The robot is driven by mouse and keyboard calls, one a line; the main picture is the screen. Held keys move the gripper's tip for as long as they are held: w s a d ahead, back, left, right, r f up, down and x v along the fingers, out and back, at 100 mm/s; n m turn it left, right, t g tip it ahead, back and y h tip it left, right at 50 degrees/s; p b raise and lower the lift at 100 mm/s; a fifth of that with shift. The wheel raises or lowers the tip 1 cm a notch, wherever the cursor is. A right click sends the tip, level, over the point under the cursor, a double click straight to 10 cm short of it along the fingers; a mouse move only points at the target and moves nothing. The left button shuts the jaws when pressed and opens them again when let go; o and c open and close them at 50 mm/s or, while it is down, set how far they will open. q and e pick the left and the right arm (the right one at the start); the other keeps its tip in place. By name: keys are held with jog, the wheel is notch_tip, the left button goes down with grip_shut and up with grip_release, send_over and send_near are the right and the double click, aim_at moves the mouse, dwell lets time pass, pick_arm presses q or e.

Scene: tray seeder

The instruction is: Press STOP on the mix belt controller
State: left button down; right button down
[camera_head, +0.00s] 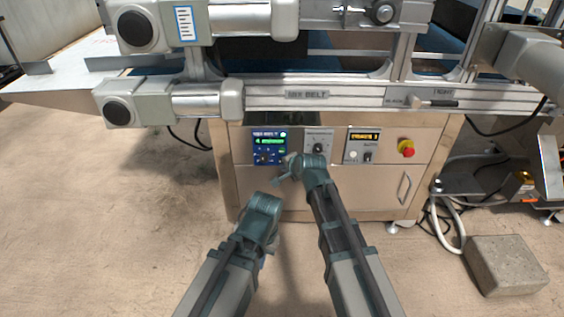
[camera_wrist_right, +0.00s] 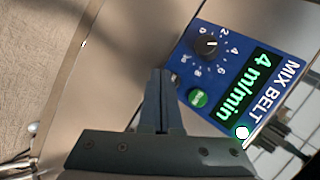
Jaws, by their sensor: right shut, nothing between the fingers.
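The mix belt controller (camera_head: 268,146) is a blue panel on the left of the steel cabinet front in the head view. In the right wrist view the controller (camera_wrist_right: 232,72) shows a green "4 m/min" display, a black knob, a green button (camera_wrist_right: 197,97) and a bright lamp. No STOP button can be made out; my gripper may cover it. My right gripper (camera_wrist_right: 160,78) is shut and empty, its tips beside the panel's edge near the green button; whether they touch is unclear. It also shows in the head view (camera_head: 287,170). My left gripper (camera_head: 270,250) hangs low before the cabinet, its fingers mostly hidden.
Right of the controller are a grey dial panel (camera_head: 318,143), a panel with an amber display (camera_head: 361,146) and a red mushroom button (camera_head: 406,149). The conveyor frame (camera_head: 330,99) runs above. A concrete block (camera_head: 506,266) lies on the floor at right.

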jog(key=shift+w, duration=0.1)
dwell(0.7)
jog(key=shift+w, duration=0.35)
jog(key=shift+w, duration=0.35)
dwell(0.7)
jog(key=shift+s, duration=0.8)
jog(key=s, duration=0.5)
dwell(0.4)
dwell(0.6)
